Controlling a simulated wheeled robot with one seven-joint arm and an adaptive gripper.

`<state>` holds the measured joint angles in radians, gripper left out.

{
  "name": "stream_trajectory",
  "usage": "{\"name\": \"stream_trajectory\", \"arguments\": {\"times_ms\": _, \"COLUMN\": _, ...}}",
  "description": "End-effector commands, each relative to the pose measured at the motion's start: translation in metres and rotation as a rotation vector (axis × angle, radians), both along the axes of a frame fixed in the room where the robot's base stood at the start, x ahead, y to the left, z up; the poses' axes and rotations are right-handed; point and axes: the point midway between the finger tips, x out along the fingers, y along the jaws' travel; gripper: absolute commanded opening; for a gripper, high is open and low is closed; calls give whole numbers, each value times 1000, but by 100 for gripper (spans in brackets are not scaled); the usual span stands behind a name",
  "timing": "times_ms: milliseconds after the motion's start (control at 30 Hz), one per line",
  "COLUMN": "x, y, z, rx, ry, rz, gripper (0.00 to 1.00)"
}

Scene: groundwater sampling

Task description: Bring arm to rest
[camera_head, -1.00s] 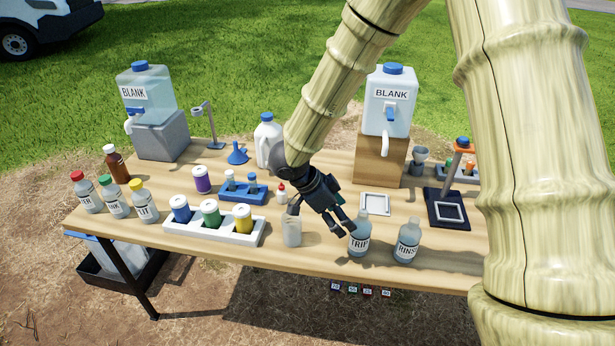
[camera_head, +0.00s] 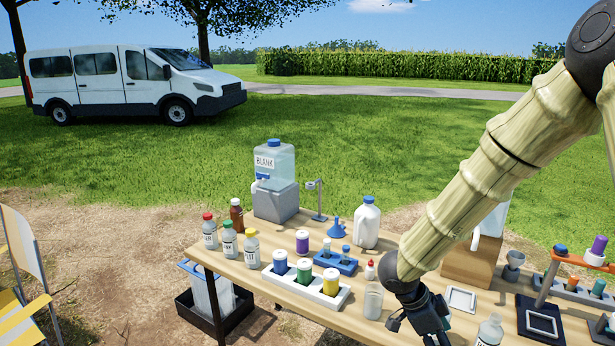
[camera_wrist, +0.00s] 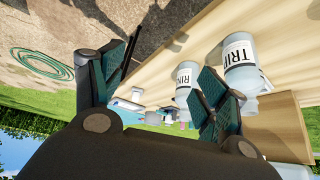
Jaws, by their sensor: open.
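My gripper (camera_head: 428,325) hangs over the front part of the wooden table (camera_head: 215,250), right of a small clear bottle (camera_head: 373,301). In the wrist view its fingers (camera_wrist: 160,90) are spread apart with nothing between them. The TRIP bottle (camera_wrist: 240,68) and the RINSE bottle (camera_wrist: 185,80) stand beyond the right-hand finger in the wrist view. In the head view the RINSE bottle (camera_head: 490,330) shows at the lower edge, and the TRIP bottle is not visible there. The arm reaches down from the upper right and hides part of the right-hand dispenser.
A BLANK dispenser (camera_head: 275,165), a white jug (camera_head: 366,222), capped bottles (camera_head: 230,240) and a white rack (camera_head: 305,285) crowd the table's left side. A stand (camera_head: 550,290) is at right. A folding chair (camera_head: 20,260) and a van (camera_head: 130,82) stand off the table. Grass behind is open.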

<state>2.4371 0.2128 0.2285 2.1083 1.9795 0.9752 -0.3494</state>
Motion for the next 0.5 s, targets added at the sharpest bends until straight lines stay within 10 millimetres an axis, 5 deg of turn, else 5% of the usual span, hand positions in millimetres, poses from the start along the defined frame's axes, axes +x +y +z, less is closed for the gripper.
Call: {"name": "stream_trajectory", "arguments": {"times_ms": 500, "x": -7, "y": -20, "z": -55, "rx": -80, "ry": 33, "rz": 226, "gripper": 74}}
